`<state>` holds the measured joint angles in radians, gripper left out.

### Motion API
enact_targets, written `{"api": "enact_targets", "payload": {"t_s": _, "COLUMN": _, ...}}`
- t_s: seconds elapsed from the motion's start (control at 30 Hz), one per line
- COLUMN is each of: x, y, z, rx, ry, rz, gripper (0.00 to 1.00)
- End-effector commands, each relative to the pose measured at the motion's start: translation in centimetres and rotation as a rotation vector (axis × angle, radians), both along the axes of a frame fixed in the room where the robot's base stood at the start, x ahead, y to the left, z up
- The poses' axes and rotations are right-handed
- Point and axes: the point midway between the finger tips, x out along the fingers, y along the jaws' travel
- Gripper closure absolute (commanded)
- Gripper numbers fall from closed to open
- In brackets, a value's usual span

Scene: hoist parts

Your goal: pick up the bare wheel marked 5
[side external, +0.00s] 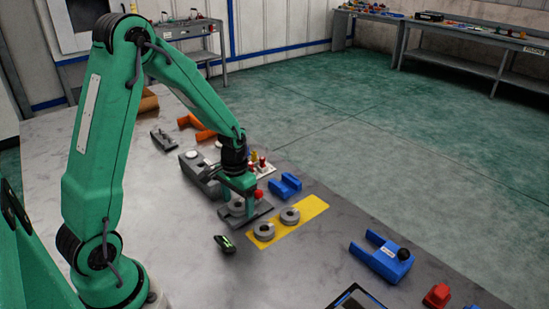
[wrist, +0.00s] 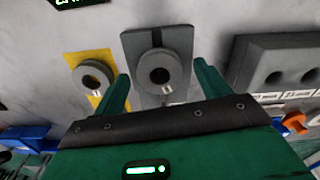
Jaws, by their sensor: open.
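Two grey ring-shaped wheels lie on a yellow strip (side external: 315,205) in the side view, a nearer one (side external: 264,231) and a farther one (side external: 290,216). A third grey wheel (side external: 237,208) sits on a dark grey plate (side external: 262,211) below my gripper (side external: 241,197). In the wrist view this wheel (wrist: 160,72) lies between and beyond the fingertips of my open gripper (wrist: 162,70), on the plate (wrist: 183,39). One wheel on the yellow strip also shows left of the fingers (wrist: 93,77). Small white labels show on these wheels, but I cannot read any number.
A grey block with holes (wrist: 275,62) stands right of the plate in the wrist view. A small black device with a green display (side external: 224,244) lies near the plate. Blue brackets (side external: 286,186) (side external: 382,260) lie beyond the strip and to the right.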

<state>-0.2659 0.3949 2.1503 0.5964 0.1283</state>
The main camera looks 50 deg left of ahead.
Motion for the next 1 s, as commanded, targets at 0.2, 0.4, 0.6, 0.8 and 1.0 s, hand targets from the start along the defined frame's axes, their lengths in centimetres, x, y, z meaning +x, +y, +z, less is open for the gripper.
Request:
{"api": "enact_targets", "payload": {"t_s": 0.2, "x": 0.0, "y": 0.0, "z": 0.0, "rx": 0.000, "ry": 0.000, "rz": 0.000, "gripper": 0.35}}
{"api": "enact_targets", "payload": {"t_s": 0.4, "x": 0.0, "y": 0.0, "z": 0.0, "rx": 0.000, "ry": 0.000, "rz": 0.000, "gripper": 0.74}}
{"api": "enact_targets", "payload": {"t_s": 0.6, "x": 0.0, "y": 0.0, "z": 0.1, "rx": 0.000, "ry": -0.002, "rz": 0.000, "gripper": 0.89}}
{"api": "enact_targets", "payload": {"t_s": 0.8, "x": 0.1, "y": 0.0, "z": 0.3, "rx": 0.000, "ry": -0.002, "rz": 0.000, "gripper": 0.89}}
{"api": "enact_targets", "payload": {"t_s": 1.0, "x": 0.1, "y": 0.0, "z": 1.4, "rx": 0.002, "ry": -0.004, "rz": 0.000, "gripper": 0.89}}
